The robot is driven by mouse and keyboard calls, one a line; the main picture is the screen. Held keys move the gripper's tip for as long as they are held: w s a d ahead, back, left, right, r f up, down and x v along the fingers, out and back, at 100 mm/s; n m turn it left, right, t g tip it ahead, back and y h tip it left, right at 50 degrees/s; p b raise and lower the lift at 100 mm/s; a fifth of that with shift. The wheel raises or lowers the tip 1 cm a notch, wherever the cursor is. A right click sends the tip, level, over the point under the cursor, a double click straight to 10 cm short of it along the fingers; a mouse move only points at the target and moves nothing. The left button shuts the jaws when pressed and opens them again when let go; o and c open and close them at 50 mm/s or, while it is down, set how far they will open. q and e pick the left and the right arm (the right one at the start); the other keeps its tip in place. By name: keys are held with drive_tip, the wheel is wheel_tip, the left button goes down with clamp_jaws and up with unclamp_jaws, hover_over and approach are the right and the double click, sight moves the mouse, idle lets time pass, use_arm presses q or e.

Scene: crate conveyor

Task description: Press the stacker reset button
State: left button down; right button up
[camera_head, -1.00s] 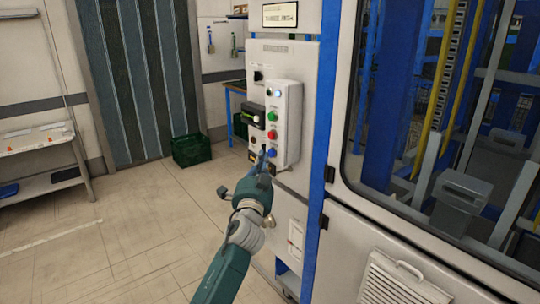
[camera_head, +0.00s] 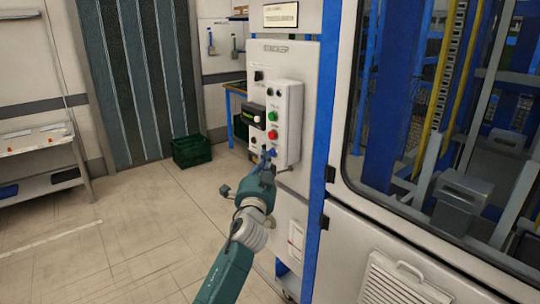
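The stacker control panel (camera_head: 291,98) is a pale box on the front of a tall white cabinet (camera_head: 305,60). It carries a green button (camera_head: 272,116), a red button (camera_head: 272,134) and a blue button (camera_head: 273,152) at the bottom. My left gripper (camera_head: 267,160) is at the lower end of the panel, its fingertips at or just in front of the blue button. I cannot tell whether they touch it. The fingers look close together, but their exact opening is too small to make out. My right gripper is not in view.
A glazed machine enclosure (camera_head: 440,120) with blue frame posts stands at the right. A green crate (camera_head: 192,150) sits on the floor behind the arm. A grey shelf table (camera_head: 40,165) is at the far left. The floor between is clear.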

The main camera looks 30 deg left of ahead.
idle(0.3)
use_arm(q)
drive_tip(key=shift+s+a+p, duration=0.25)
drive_tip(key=shift+s+p, duration=0.1)
drive_tip(key=shift+s, duration=0.4)
drive_tip(key=s, duration=0.1)
drive_tip(key=s+a+p, duration=0.1)
drive_tip(key=s, duration=0.1)
drive_tip(key=s+a, duration=0.1)
drive_tip(key=shift+s+p, duration=0.3)
drive_tip(key=shift+p, duration=0.1)
idle(0.5)
